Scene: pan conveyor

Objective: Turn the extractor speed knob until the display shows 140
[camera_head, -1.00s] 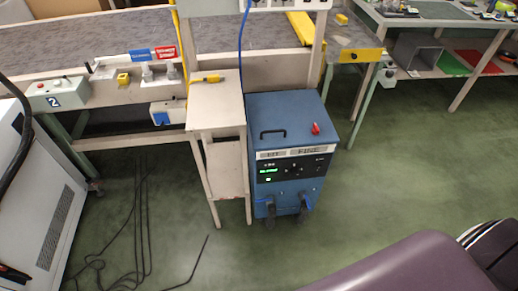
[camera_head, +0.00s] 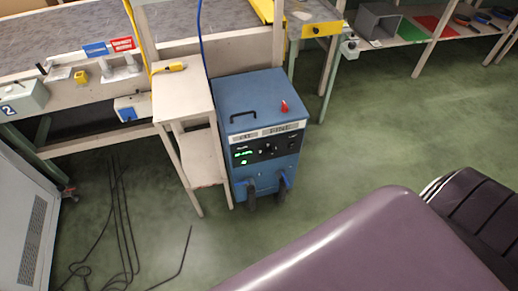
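The extractor is a blue box (camera_head: 262,98) on the floor near the middle of the head view, with a black handle and a red knob-like piece (camera_head: 284,106) on top. Its dark front panel (camera_head: 272,150) carries a lit green display (camera_head: 243,153), whose digits are too small to read. Small knobs (camera_head: 266,148) sit on the panel to the right of the display; I cannot tell which one sets the speed. Two dark hoses or fittings (camera_head: 251,194) show at the bottom front. Neither of my grippers is in view.
A narrow wooden stand (camera_head: 184,95) with a yellow tool on it is directly left of the extractor. The conveyor bench (camera_head: 70,92) runs behind. Black cables (camera_head: 125,225) lie on the floor at left, beside a white cabinet (camera_head: 28,225).

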